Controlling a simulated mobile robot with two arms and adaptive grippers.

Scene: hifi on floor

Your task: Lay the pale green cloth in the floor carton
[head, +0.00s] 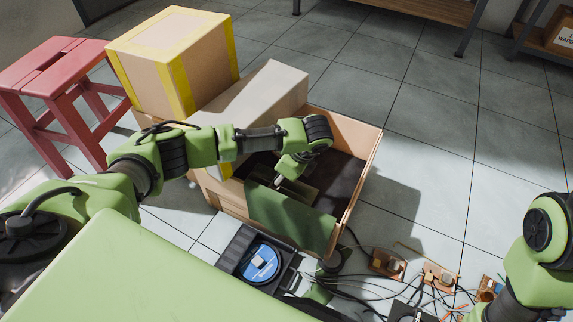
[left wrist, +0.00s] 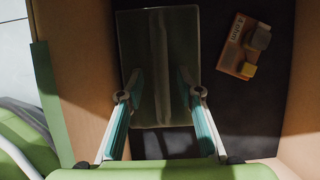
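The floor carton (head: 362,180) is open, with brown walls and a dark inside. A green strip on the wall's edge (left wrist: 42,95) in the left wrist view looks like the same cloth. My left gripper (head: 284,180) points down into the carton. In the left wrist view its teal fingers (left wrist: 158,80) are apart, above a dark greenish rectangular piece (left wrist: 140,50) with a lighter lengthwise ridge. I cannot tell what that piece is.
An orange-brown board (left wrist: 232,62) with small parts lies inside the carton. A yellow-edged box (head: 160,60) and a red stool (head: 50,65) stand at the left. Loose boards with wires (head: 388,262) and a black unit with a blue disc (head: 258,262) lie in front.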

